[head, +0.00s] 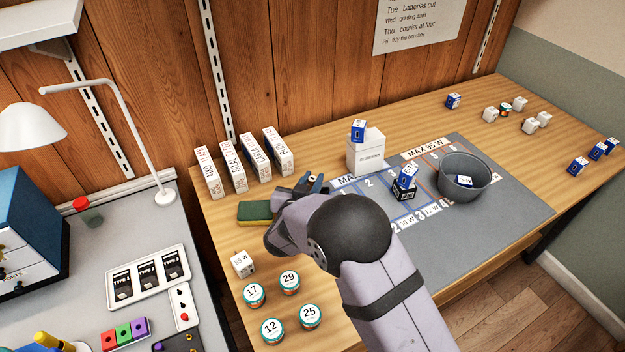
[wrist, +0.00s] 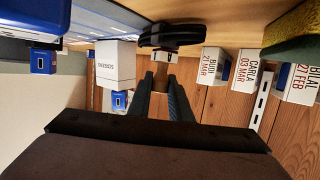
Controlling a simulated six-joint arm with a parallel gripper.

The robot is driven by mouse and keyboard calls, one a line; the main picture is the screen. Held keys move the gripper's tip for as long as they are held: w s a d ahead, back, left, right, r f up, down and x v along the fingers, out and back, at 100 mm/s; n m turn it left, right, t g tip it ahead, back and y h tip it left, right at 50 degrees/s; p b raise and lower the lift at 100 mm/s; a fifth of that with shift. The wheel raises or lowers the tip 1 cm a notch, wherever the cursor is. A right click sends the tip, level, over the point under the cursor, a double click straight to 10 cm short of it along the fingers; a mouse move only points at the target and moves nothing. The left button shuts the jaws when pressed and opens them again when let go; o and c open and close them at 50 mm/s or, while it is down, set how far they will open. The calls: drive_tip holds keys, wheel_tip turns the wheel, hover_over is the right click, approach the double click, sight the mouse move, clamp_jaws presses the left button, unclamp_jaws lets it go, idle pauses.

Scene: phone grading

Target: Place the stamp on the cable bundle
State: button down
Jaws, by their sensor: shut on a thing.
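A dark, rounded bundle (wrist: 172,36), which looks like the cable bundle, lies on the wooden table just beyond my fingertips in the wrist view. Part of it may show as a dark shape (head: 284,194) beside my gripper in the head view. My gripper (head: 314,181) is low over the table, right of the green and yellow sponge. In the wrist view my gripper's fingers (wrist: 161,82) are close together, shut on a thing.
The sponge (head: 255,212) lies left of my gripper. Several upright name boxes (head: 232,178) stand behind it. A white box (head: 365,152) with a blue box on top stands to the right, near the grey mat (head: 490,215) and bin (head: 464,176). Several round tins (head: 289,282) lie in front.

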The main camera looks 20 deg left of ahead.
drive_tip(key=c, duration=1.6)
unclamp_jaws()
drive_tip(key=shift+f, duration=0.1)
drive_tip(key=shift+s, duration=0.1)
drive_tip(key=b+v, duration=0.1)
drive_tip(key=v, duration=1.1)
